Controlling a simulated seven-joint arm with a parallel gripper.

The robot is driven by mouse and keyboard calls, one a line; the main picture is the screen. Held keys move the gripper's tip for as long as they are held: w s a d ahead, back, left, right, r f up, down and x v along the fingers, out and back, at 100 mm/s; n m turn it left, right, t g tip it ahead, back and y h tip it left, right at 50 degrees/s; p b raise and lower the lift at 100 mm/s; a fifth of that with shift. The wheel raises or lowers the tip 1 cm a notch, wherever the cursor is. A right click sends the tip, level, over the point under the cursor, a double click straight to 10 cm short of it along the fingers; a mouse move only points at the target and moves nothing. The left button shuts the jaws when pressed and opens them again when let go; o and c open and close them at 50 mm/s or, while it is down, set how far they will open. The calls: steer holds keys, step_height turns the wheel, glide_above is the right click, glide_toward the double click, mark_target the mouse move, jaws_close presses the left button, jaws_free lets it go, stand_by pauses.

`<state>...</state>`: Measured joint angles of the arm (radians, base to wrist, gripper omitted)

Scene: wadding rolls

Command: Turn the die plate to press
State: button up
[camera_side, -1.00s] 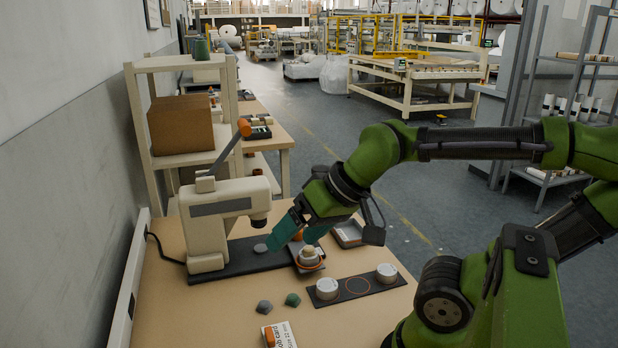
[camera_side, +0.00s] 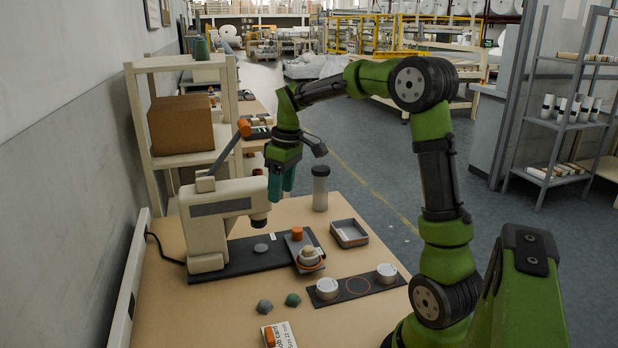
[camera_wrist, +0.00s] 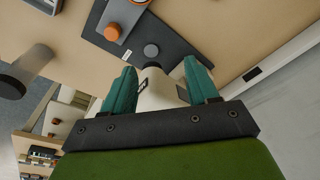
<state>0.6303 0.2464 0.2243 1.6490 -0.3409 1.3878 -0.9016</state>
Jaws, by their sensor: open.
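The cream press (camera_side: 218,222) stands at the left of the bench, its orange-tipped lever raised. Its dark base (camera_side: 235,262) runs to the right. A grey die plate (camera_side: 310,237) lies at the base's right end, clear of the press head. It bears an orange knob (camera_side: 297,233) and a pale rounded piece in an orange ring (camera_side: 308,257). In the wrist view, the knob (camera_wrist: 112,32) is beyond the fingers, to the left. My gripper (camera_side: 281,196) is open and empty, raised above and behind the plate. It also shows in the wrist view (camera_wrist: 160,72).
A grey disc (camera_side: 261,248) lies on the base near the press head. A clear bottle (camera_side: 320,190) and grey tray (camera_side: 349,233) stand behind right. A dark strip (camera_side: 340,293) with two white discs, two small stones and a card (camera_side: 281,336) lie in front.

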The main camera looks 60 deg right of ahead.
steer(key=w+d+f+n+g+y, duration=0.15)
steer(key=d+n, duration=0.25)
steer(key=d, duration=0.4)
steer(key=n+y, duration=0.1)
steer(key=n, duration=0.4)
glide_toward(298, 228)
steer(key=d+r, duration=0.3)
steer(key=r, duration=0.1)
step_height(298, 228, up, 3)
steer(key=d+n+y, duration=0.1)
steer(key=d+n, duration=0.1)
steer(key=n, duration=0.4)
steer(key=a+f, duration=0.2)
steer(key=f, duration=0.3)
steer(key=a+f+n, duration=0.1)
steer(key=a+f, duration=0.2)
steer(key=f, duration=0.2)
steer(key=a+f+n, duration=0.1)
steer(key=a+f, duration=0.1)
steer(key=f, duration=0.3)
steer(key=shift+s+a+f, duration=0.15)
steer(key=shift+a+f, duration=0.05)
steer(key=shift+f, duration=0.05)
steer(key=shift+y, duration=0.25)
steer(key=shift+c, duration=0.2)
jaws_close()
